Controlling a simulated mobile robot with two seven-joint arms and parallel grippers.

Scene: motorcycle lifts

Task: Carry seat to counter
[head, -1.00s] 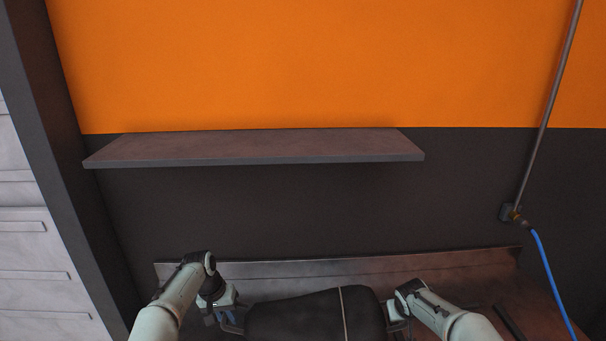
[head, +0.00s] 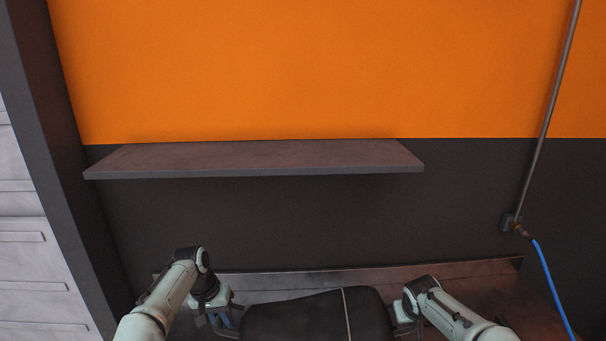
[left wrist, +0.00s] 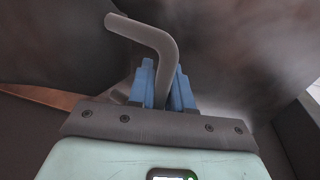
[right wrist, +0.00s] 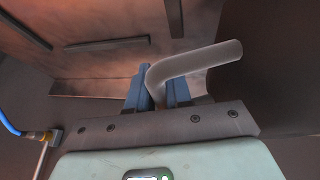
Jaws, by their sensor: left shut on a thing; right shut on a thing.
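The black seat (head: 312,318), with a light strap across it, is between my two arms at the bottom of the head view. Bent bars show at its left and right ends. My left gripper (left wrist: 163,88) is shut on a grey bent bar (left wrist: 150,38) at the seat's left end. My right gripper (right wrist: 163,88) is shut on a similar bent bar (right wrist: 205,60) at the right end. The counter (head: 480,290) shows behind and to the right of the seat, with a raised back edge. Whether the seat touches the counter is hidden.
A wall shelf (head: 255,158) juts out above the counter. A blue hose (head: 552,285) hangs from a pipe at the right. A white drawer cabinet (head: 40,270) stands at the left. Dark bars (right wrist: 107,43) show on the brownish surface in the right wrist view.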

